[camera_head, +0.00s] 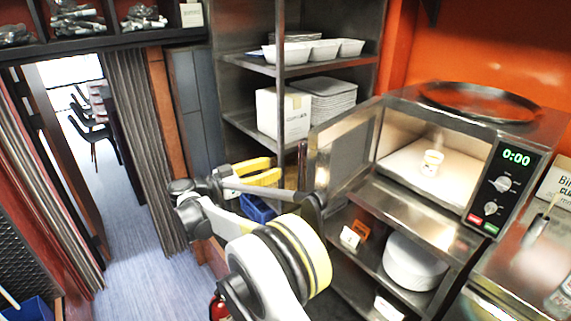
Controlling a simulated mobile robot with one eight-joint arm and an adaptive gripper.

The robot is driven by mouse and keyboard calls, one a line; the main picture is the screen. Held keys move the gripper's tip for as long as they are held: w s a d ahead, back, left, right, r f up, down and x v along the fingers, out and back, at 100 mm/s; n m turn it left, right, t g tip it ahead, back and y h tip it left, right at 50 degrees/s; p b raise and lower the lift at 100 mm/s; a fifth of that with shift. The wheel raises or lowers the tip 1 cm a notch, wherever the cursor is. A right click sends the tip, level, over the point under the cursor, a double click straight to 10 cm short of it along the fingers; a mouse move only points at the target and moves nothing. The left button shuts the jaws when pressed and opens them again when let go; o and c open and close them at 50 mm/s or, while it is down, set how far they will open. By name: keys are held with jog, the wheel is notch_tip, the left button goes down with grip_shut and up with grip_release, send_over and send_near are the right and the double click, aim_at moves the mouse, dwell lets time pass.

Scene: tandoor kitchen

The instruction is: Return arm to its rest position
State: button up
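My arm rises from the bottom centre, with a large white and yellow-ringed joint, and bends at a grey joint on the left. From there a thin grey link runs right to my gripper (311,208), a small dark shape beside the lower part of the open microwave door (342,160). I cannot tell whether it touches the door. Its fingers are too small and hidden to tell open from shut. The microwave (455,206) stands on the right with its door swung out to the left. A small pale cup (432,163) stands upright inside. Its display reads 0:00.
A metal rack (250,68) behind holds white trays (305,50), a white box (283,112) and stacked plates (328,98). More plates (412,262) sit below the microwave. A red extinguisher (219,307) stands low at centre. The floor (150,285) is open toward the left doorway.

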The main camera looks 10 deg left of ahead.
jog(key=shift+s+a, duration=0.45)
jog(key=shift+a, duration=0.1)
jog(key=w+d+r+n+t+y, duration=0.25)
jog(key=d+r+y, duration=0.2)
jog(key=r, duration=0.55)
jog(key=w+d+r+n+t+y, duration=0.1)
jog(key=d+r+n+t+y, duration=0.3)
jog(key=r, duration=0.7)
jog(key=w+d+r+n+t+y, duration=0.1)
jog(key=d+r+n+t+y, duration=0.25)
jog(key=r+y, duration=0.45)
jog(key=s+d+f+g+h, duration=0.1)
jog(key=s+d+f+g, duration=0.4)
jog(key=s+f, duration=0.5)
jog(key=s+d+f+g, duration=0.4)
jog(key=s+d+f, duration=0.6)
jog(key=s, duration=0.6)
jog(key=s+d+f+g+h, duration=0.1)
jog(key=s+d+f+g, duration=0.4)
jog(key=s, duration=0.8)
jog(key=d+f, duration=0.3)
jog(key=f, duration=0.2)
jog(key=shift+d+f+g+h, duration=0.25)
jog(key=shift+f+g+h, duration=0.05)
jog(key=shift+f+h, duration=0.05)
